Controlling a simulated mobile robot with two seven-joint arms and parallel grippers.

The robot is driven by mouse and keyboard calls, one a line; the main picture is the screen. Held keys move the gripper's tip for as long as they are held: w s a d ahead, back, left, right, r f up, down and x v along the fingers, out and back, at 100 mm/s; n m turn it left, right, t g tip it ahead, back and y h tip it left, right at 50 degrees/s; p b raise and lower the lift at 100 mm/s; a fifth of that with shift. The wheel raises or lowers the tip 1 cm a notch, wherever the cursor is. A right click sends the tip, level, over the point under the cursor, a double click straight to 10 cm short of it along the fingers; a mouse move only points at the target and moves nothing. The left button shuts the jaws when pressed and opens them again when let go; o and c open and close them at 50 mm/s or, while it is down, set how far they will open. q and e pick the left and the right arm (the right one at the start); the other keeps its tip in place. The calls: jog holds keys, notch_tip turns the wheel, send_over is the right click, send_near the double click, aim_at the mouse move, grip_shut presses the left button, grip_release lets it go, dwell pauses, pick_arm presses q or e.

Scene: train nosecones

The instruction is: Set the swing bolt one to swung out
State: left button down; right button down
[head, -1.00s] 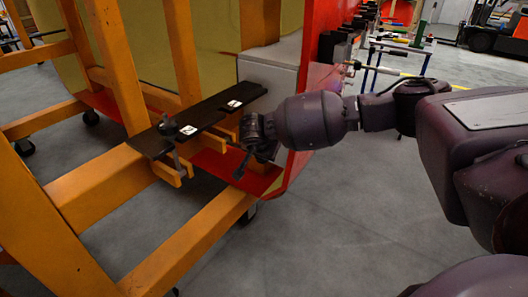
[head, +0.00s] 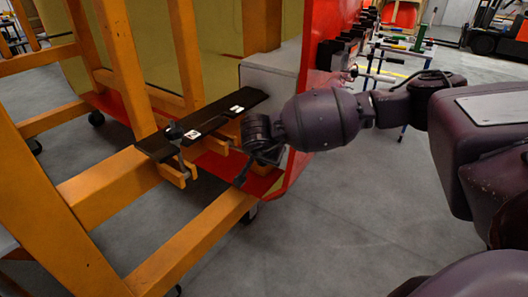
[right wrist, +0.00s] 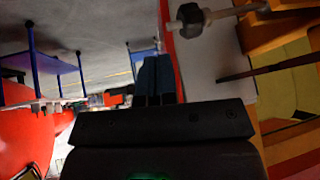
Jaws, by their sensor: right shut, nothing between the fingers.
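A black plate (head: 215,115) with two small white labels lies across the orange frame; I cannot read the labels. A swing bolt with a dark round nut (head: 173,132) stands at its left end, its rod running down past the plate's front edge. The other label's bolt is not clear behind my arm. My right gripper (head: 242,178) is in front of the plate's right part, pointing down, shut and empty. In the right wrist view its fingers (right wrist: 157,78) are together, and a pale rod with a dark nut (right wrist: 190,18) is apart from them, up and right. My left gripper is out of view.
Orange beams (head: 195,238) of the frame surround the plate on the left and front. A grey block (head: 270,80) and a red panel (head: 318,40) stand behind my right gripper. The grey floor at the right front is clear.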

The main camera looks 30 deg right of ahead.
jog(key=shift+s+a+r, duration=0.15)
jog(key=shift+s+r, duration=0.15)
jog(key=shift+s, duration=0.4)
jog(key=shift+s+a+r, duration=0.15)
jog(key=shift+s+r, duration=0.1)
jog(key=shift+s, duration=0.45)
